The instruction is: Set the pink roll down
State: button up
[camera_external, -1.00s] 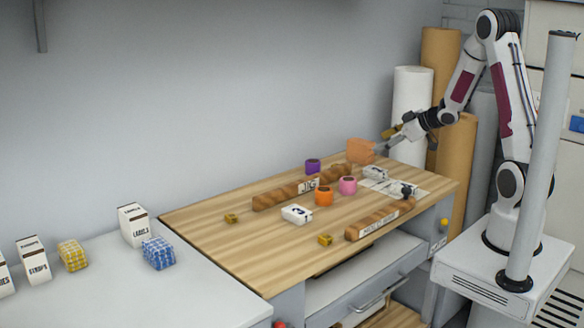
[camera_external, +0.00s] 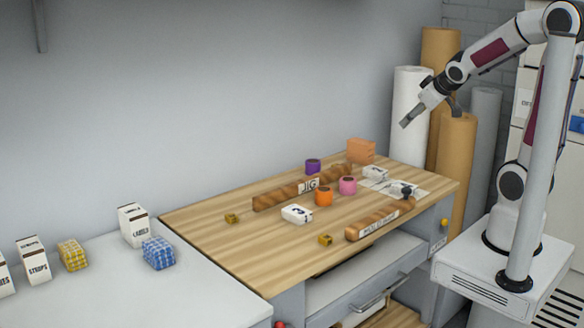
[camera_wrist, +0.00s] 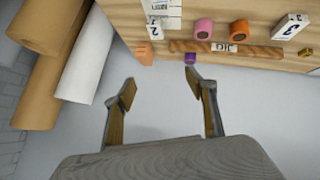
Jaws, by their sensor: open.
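The pink roll (camera_external: 347,186) stands on the wooden bench top (camera_external: 220,247), to the right of the orange roll (camera_external: 323,196); it also shows in the wrist view (camera_wrist: 203,29). A purple roll (camera_external: 312,166) stands behind the long wooden jig bar (camera_external: 283,195). My gripper (camera_external: 405,121) is raised well above the back right of the bench, in front of the white upright roll. In the wrist view my gripper (camera_wrist: 160,88) has its two fingers wide apart with nothing between them. It is clear of the pink roll.
White numbered blocks (camera_external: 297,214), small brass blocks (camera_external: 325,240) and a second wooden bar (camera_external: 380,219) lie on the bench. An orange box (camera_external: 361,151) stands at its back corner. Tall white (camera_external: 408,115) and brown (camera_external: 456,165) rolls stand behind. The bench's front left is mostly clear.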

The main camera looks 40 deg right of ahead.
jog(key=s+a+g+y, duration=0.1)
jog(key=s+a, duration=0.5)
jog(key=s, duration=0.4)
jog(key=s+a+m+g+y, duration=0.1)
jog(key=s+a+g+y, duration=0.1)
jog(key=s+a, duration=0.4)
jog(key=s, duration=0.4)
jog(key=shift+r, duration=0.2)
dwell(1.5)
